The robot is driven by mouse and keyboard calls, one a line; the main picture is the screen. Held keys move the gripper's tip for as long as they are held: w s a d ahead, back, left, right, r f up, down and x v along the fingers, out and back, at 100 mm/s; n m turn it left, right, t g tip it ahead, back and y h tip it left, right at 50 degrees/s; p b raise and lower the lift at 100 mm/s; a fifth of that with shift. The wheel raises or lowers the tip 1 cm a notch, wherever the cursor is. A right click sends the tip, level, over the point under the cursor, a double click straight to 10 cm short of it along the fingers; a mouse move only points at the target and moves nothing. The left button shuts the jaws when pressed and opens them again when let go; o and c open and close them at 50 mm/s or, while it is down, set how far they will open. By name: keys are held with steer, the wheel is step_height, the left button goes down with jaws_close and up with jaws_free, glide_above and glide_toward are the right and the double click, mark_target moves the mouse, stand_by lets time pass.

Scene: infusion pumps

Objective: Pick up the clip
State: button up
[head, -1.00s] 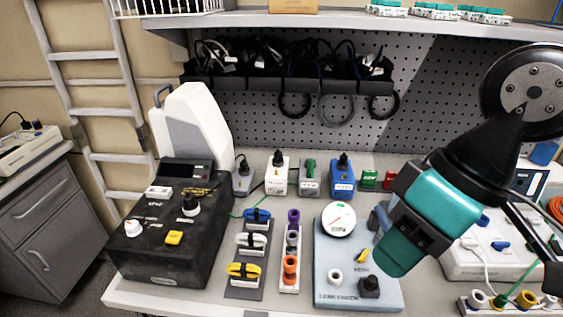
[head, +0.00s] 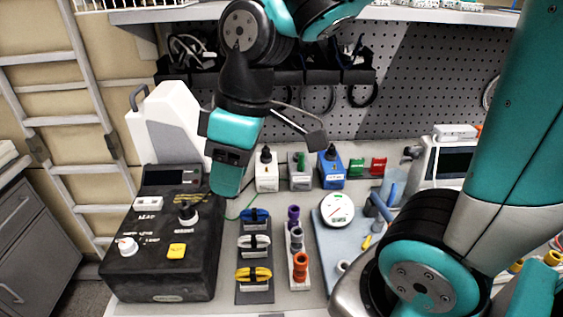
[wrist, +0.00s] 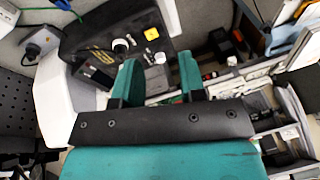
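Three clip-like pieces with black bands sit in a column on a dark grey board (head: 268,292): a blue one (head: 255,215), a white one (head: 254,243) and a yellow one (head: 253,275). I cannot tell which is the clip meant. My gripper (head: 226,185) points down, above and left of the blue one, near the black box's back right corner. In the wrist view its two teal fingers (wrist: 160,78) stand apart with nothing between them, so it is open. I cannot make out the three clip-like pieces in the wrist view.
A black control box (head: 160,270) with knobs stands left of the board. A rack with purple, grey and orange pieces (head: 301,267) stands right of it. A light blue panel with a gauge (head: 337,210) lies further right. Small white, grey and blue boxes (head: 332,173) stand behind.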

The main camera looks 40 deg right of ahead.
steer(key=w+d+f+n+h, duration=0.1)
steer(key=w+d+n+h, duration=0.1)
steer(key=w+d, duration=0.85)
steer(key=n+h, duration=0.1)
steer(key=n, duration=0.4)
glide_above(301, 154)
step_height(301, 154, down, 5)
steer(key=shift+g, duration=0.3)
steer(key=f+p, duration=0.2)
steer(key=f, duration=0.4)
steer(key=f+p, duration=0.2)
steer(key=f, duration=0.3)
steer(key=shift+s+f, duration=0.2)
steer(key=shift+f, duration=0.15)
steer(key=shift+w+f+p, duration=0.15)
steer(key=shift+f+p, duration=1.35)
steer(key=shift+f, duration=1.5)
steer(key=shift+c, duration=0.3)
steer(key=c, duration=0.6)
